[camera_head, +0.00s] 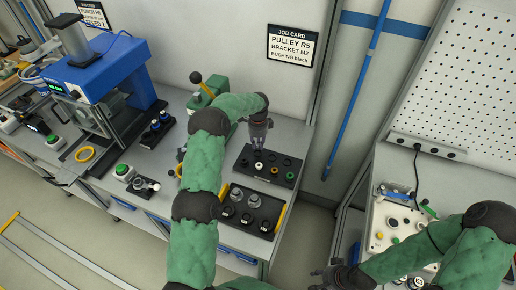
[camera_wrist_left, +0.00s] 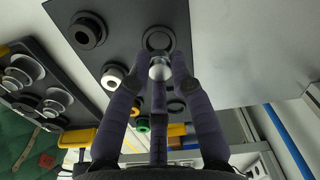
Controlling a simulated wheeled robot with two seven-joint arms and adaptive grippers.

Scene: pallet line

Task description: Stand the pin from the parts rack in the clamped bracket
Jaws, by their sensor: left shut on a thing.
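My left gripper (camera_head: 259,145) points down over the black rack plate (camera_head: 244,177) on the bench. In the left wrist view its fingertips (camera_wrist_left: 160,72) are closed around a small silver, round-topped part, the pin (camera_wrist_left: 160,68). The pin is seen end-on, near a black ring on the plate; I cannot tell whether it touches the plate. My right gripper (camera_head: 340,276) is low in the head view, away from the rack, and its jaws are unclear. I cannot make out the clamped bracket; a green fixture (camera_head: 215,86) behind my left arm is partly hidden.
Black, white and coloured rings sit on the rack plate. A second black tray (camera_head: 232,227) with silver and black round parts stands nearer, with a yellow handle beside it. A blue press (camera_head: 120,70) stands at left. A separate bench with a control panel (camera_head: 395,222) is at right.

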